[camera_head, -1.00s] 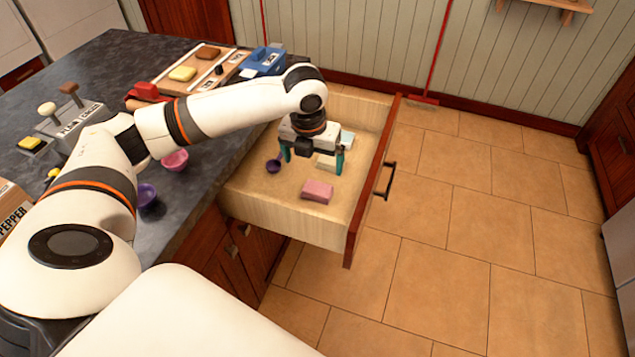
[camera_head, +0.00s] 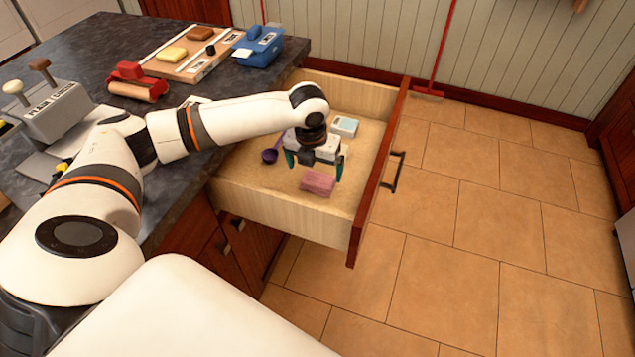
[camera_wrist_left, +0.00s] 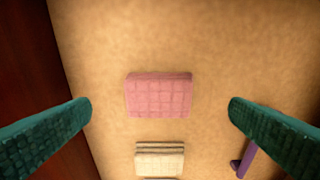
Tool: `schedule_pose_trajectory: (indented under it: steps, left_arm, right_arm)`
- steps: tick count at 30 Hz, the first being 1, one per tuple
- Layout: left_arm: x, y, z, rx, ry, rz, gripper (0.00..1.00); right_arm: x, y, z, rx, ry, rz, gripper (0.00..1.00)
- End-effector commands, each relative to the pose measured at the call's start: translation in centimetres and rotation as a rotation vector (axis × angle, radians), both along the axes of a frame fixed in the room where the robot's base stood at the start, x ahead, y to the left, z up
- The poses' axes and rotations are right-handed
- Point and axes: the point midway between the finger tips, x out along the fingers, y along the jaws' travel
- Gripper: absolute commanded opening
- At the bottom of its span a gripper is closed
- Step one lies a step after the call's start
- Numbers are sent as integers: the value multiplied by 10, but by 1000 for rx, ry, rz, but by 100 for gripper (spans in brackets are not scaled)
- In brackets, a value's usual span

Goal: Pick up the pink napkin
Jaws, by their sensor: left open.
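The pink napkin (camera_head: 318,183) is a small folded block lying on the floor of the open drawer (camera_head: 268,194). In the left wrist view the pink napkin (camera_wrist_left: 159,95) lies between the two green fingers and a little beyond their tips. My left gripper (camera_head: 314,168) is open and empty, pointing down over the drawer, above and just behind the napkin. Its fingertips also show wide apart in the left wrist view (camera_wrist_left: 160,112). My right gripper is not in view.
A cream folded cloth (camera_wrist_left: 160,158) lies close to the napkin. A purple scoop (camera_head: 270,155) and a pale blue-white box (camera_head: 345,126) are also in the drawer. Drawer walls surround the gripper. The counter (camera_head: 178,119) holds a red item (camera_head: 135,82) and a blue item (camera_head: 258,46).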

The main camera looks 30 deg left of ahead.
Motion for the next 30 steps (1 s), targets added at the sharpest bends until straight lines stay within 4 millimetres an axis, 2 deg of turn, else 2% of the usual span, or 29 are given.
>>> schedule_pose_trajectory:
  steps: [5,12,21,23,30]
  left_arm:
    - [5,1,-15,-2,3,1,100]
    - [15,4,-47,-1,2,1,100]
    - [16,4,-53,0,0,-1,100]
    - [16,4,-53,0,0,-1,93]
    - [16,4,-53,0,0,0,55]
  right_arm:
    - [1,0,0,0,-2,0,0]
    - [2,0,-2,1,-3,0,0]
    - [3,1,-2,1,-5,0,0]
    - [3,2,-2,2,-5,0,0]
    - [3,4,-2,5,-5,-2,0]
